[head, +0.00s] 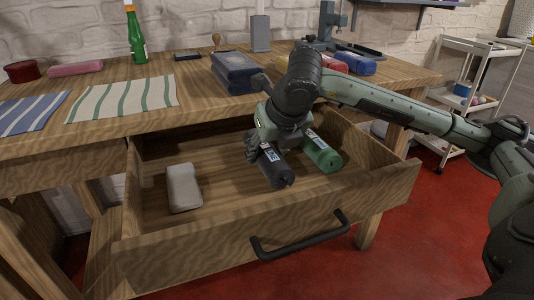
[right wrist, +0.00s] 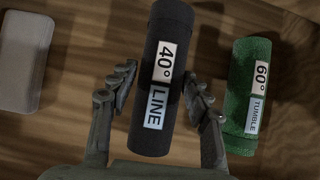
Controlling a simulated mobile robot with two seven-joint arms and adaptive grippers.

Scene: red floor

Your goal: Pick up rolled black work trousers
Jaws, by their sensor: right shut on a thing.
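The rolled black work trousers (head: 276,169) lie in the open wooden drawer, a dark cylinder with a white label. In the right wrist view the black roll (right wrist: 158,100) runs lengthwise between the fingers, and its label reads "40° LINE". My right gripper (head: 262,150) reaches down into the drawer from above. Its two fingers (right wrist: 164,82) are shut on the black roll, one on each side. Whether the roll is clear of the drawer floor I cannot tell. My left gripper is not in view.
A green roll (head: 322,153) labelled "60° TUMBLE" (right wrist: 249,85) lies just right of the black one. A pale grey block (head: 183,188) lies at the drawer's left. The drawer front (head: 200,242) has a dark handle (head: 300,237). The tabletop (head: 200,117) overhangs behind.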

